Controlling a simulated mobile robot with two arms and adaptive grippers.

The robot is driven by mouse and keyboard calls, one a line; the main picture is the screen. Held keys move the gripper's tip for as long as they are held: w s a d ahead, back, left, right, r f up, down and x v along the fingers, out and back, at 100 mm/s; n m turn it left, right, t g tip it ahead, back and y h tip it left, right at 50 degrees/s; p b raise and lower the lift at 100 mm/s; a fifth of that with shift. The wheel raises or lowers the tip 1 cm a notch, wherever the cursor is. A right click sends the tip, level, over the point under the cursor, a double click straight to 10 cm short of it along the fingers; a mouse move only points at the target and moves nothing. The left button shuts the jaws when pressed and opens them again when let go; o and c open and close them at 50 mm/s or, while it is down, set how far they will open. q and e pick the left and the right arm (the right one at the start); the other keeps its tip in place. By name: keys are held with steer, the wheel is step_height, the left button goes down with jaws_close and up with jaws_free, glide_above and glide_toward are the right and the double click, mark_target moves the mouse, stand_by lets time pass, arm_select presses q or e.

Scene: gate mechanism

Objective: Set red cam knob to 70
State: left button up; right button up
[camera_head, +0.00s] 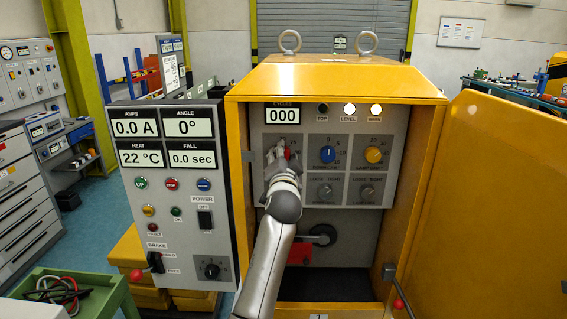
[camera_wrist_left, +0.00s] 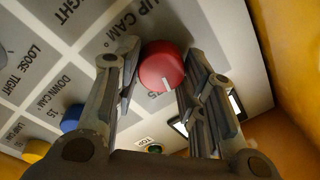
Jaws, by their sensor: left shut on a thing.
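The red cam knob (camera_head: 288,154) is on the grey panel inside the yellow cabinet, at the upper left of the dials. In the head view it is mostly hidden by my left gripper (camera_head: 277,153). In the left wrist view the round red knob (camera_wrist_left: 162,64) sits between the fingers of my left gripper (camera_wrist_left: 158,75), which is shut on it. Its white pointer mark shows on its face. My right gripper is in neither view.
A blue knob (camera_head: 328,155) and a yellow knob (camera_head: 373,155) are to the right, with two grey knobs below. The cabinet's open yellow door (camera_head: 485,200) stands at right. The grey display panel (camera_head: 176,240) stands at left, reading angle 0°.

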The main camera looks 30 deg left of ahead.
arm_select(q)
steer(key=shift+f+n+b, duration=0.15)
steer(key=shift+n+b, duration=0.3)
steer(key=shift+n, duration=0.95)
steer(key=o, duration=1)
steer(key=shift+s, duration=0.1)
steer(key=v, duration=1.2)
steer(key=shift+d, duration=0.1)
